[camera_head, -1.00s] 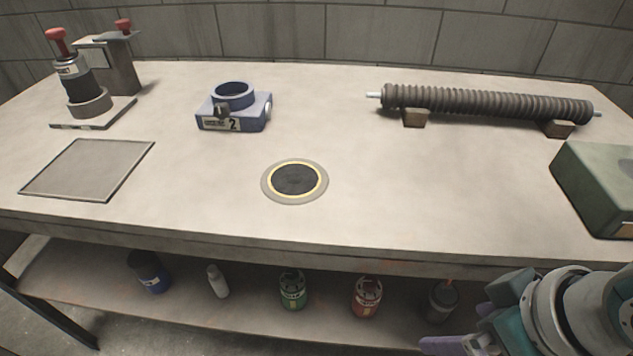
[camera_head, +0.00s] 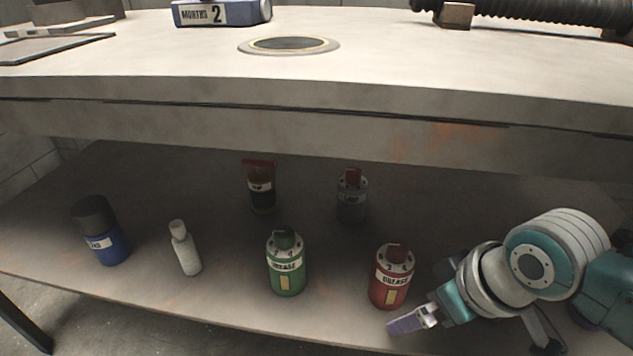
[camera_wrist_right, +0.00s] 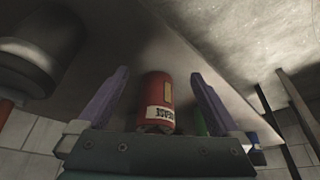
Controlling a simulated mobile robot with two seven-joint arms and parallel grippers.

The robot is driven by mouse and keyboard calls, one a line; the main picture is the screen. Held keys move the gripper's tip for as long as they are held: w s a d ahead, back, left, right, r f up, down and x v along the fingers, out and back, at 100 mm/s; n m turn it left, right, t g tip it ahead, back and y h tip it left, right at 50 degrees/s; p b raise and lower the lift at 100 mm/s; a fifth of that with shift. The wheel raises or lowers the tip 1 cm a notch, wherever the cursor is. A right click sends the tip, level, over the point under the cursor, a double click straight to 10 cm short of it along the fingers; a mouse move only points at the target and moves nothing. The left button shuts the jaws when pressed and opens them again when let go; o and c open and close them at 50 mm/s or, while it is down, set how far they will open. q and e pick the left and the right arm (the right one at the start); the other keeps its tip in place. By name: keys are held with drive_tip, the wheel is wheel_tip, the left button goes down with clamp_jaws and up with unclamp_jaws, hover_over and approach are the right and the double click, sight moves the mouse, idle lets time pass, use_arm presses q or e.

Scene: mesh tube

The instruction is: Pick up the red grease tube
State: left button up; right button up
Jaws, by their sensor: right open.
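The red grease tube (camera_head: 391,277) stands upright on the lower shelf, right of the green tube, with a white label. My right gripper (camera_head: 408,324) comes in from the right in the head view, low and just in front of the red tube. In the right wrist view the red tube (camera_wrist_right: 157,98) shows between the two purple fingers of my right gripper (camera_wrist_right: 158,85). The fingers are spread and a gap shows on each side of the tube. The wrist view appears upside down. My left gripper is not in view.
A green tube (camera_head: 286,264), a white bottle (camera_head: 186,250) and a blue jar (camera_head: 102,236) stand left on the shelf. A dark red-topped bottle (camera_head: 262,190) and a grey canister (camera_head: 351,197) stand behind. The tabletop edge (camera_head: 300,118) overhangs the shelf.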

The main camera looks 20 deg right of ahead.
sight(392, 275)
drive_tip(key=w, duration=0.2)
drive_tip(key=shift+w+a+f+b, duration=0.1)
drive_tip(key=shift+w+b, duration=0.3)
drive_tip(key=w+b, duration=0.2)
drive_tip(key=w, duration=0.1)
drive_tip(key=w+b, duration=0.1)
drive_tip(key=shift+w+a+f, duration=0.2)
drive_tip(key=shift+w+f, duration=0.05)
drive_tip(key=shift+f, duration=0.1)
drive_tip(key=shift+w+f+b, duration=0.1)
drive_tip(key=shift+f+b, duration=0.05)
drive_tip(key=shift+b, duration=0.15)
drive_tip(key=c, duration=1.5)
